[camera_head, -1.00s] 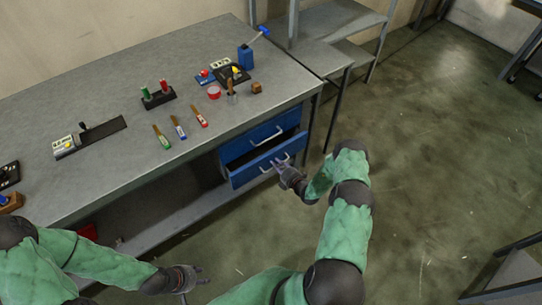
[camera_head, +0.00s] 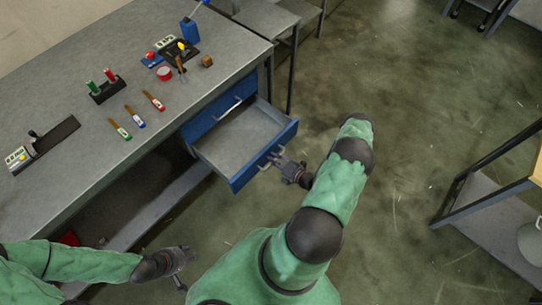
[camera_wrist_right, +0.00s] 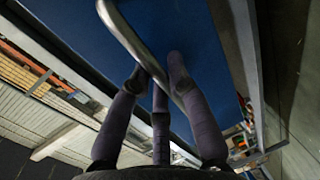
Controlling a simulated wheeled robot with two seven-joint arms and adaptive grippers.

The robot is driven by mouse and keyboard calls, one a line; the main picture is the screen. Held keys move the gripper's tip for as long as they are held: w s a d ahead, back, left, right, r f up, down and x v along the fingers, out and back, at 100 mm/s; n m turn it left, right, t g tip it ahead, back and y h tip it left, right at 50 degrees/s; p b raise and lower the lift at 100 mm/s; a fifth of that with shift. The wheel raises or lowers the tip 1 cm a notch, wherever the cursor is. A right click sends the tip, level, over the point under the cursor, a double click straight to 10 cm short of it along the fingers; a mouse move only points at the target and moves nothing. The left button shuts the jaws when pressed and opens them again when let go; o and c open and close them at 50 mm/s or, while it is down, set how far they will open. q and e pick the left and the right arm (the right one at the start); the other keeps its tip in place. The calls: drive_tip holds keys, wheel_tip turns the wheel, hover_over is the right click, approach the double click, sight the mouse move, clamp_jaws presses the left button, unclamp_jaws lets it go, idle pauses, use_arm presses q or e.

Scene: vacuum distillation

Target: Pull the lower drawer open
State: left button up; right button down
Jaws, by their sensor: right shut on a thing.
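The lower drawer (camera_head: 243,141) is blue with a grey, empty-looking inside, and it stands well out from the workbench. Its metal handle (camera_head: 271,160) is on the front face. My right gripper (camera_head: 279,161) is at that handle; in the right wrist view its fingers (camera_wrist_right: 160,85) close around the metal bar (camera_wrist_right: 133,40) in front of the blue drawer face (camera_wrist_right: 195,30). The upper drawer (camera_head: 212,112) is blue and shut, with its own handle (camera_head: 228,110). My left gripper (camera_head: 187,264) is empty, low at the bottom, away from the drawers; its finger opening is unclear.
A lower shelf (camera_head: 160,205) runs under the bench. A side table (camera_head: 490,215) stands at right. Floor between is clear.

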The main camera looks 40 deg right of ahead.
drive_tip(key=shift+a, duration=0.1)
drive_tip(key=c, duration=1.2)
unclamp_jaws()
drive_tip(key=v, duration=1.2)
